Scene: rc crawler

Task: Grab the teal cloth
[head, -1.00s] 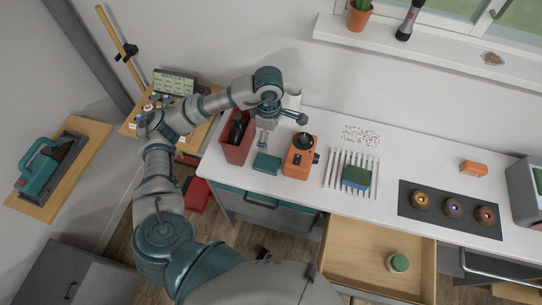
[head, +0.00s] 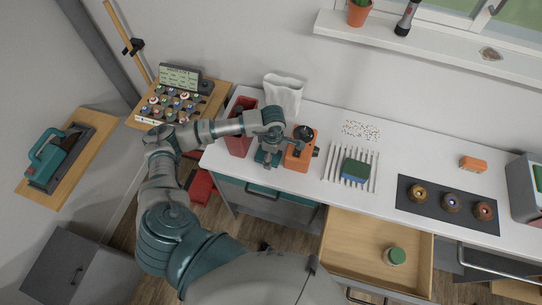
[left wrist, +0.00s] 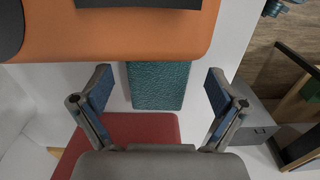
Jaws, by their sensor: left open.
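The teal cloth (head: 263,161) lies folded on the white counter between a red bin (head: 237,142) and an orange device (head: 299,155). In the head view my left gripper (head: 268,154) is above it and covers part of it. In the left wrist view the cloth (left wrist: 160,86) sits between my left gripper's two spread fingers (left wrist: 160,88), with a gap on each side. The gripper is open and holds nothing. The orange device hides part of the cloth in that view. My right gripper is not in view.
The orange device (left wrist: 110,35) is very close to the fingers in the left wrist view, and the red bin (left wrist: 140,128) is on the other side. A white bag (head: 284,93) stands behind. A rack with a sponge (head: 355,170) is to the right. A drawer (head: 350,250) is open.

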